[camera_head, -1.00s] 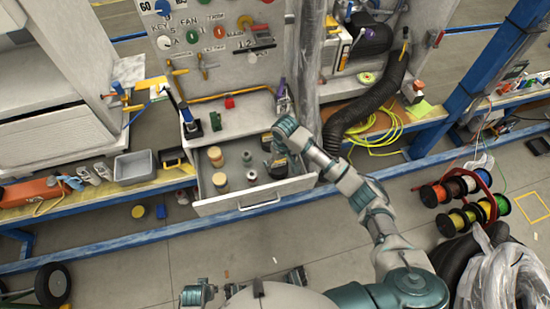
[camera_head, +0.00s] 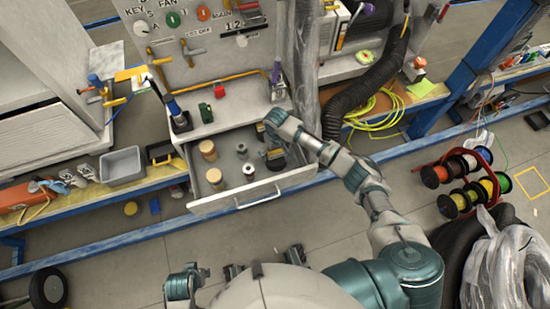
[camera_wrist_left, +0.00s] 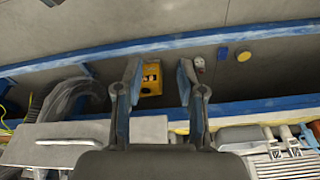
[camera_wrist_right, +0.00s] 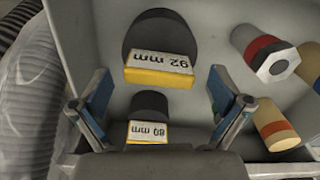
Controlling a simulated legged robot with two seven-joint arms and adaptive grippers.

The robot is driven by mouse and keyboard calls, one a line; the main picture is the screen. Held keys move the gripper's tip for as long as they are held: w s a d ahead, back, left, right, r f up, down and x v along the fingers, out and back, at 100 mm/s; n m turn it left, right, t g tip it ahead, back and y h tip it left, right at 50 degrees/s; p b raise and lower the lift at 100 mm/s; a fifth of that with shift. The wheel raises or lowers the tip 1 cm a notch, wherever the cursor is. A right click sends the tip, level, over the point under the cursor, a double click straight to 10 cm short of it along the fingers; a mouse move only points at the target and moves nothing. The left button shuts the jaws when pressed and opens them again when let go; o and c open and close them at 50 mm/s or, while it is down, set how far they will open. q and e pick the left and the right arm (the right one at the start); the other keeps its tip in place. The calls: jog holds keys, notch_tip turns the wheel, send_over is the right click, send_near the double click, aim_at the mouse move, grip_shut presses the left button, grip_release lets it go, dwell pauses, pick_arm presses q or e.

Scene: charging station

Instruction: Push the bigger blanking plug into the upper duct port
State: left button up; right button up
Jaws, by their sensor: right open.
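The bigger blanking plug (camera_wrist_right: 160,50) is dark and round with a yellow-edged white label reading 92 mm. It lies in the open drawer (camera_head: 222,205), just beyond my right fingertips. A smaller dark plug (camera_wrist_right: 149,104), labelled 80 mm, lies nearer, between the lines of the fingers. My right gripper (camera_wrist_right: 158,92) is open and empty, pointing down into the drawer; in the head view its arm partly hides the drawer's right side. My left gripper (camera_wrist_left: 160,72) is open and empty above the floor near a blue rail. I cannot make out the upper duct port.
Several cylinders, including a red-banded one (camera_wrist_right: 268,55) and a tan one (camera_wrist_right: 275,124), share the drawer. A clear duct (camera_head: 308,70) and black corrugated hose (camera_head: 370,75) stand right of the drawer. Cable reels (camera_head: 462,180) stand at the right. The front floor is mostly clear.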

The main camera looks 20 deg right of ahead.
aim_at(276, 157)
jog(key=shift+f, duration=0.65)
notch_tip(276, 157, down, 4)
jog(key=shift+w+b, duration=0.15)
jog(key=shift+b, duration=0.9)
jog(key=shift+f, duration=0.1)
pick_arm(q)
jog(key=w+d+r+t, duration=0.1)
jog(key=w+r+t, duration=0.1)
jog(key=w, duration=0.3)
jog(key=shift+w+d+r+t+h, duration=0.2)
jog(key=shift+d+t+h, duration=0.2)
jog(key=shift+t, duration=0.3)
pick_arm(e)
jog(key=shift+c, duration=0.2)
pick_arm(q)
jog(key=shift+f, duration=0.1)
pick_arm(e)
jog(key=c, duration=0.8)
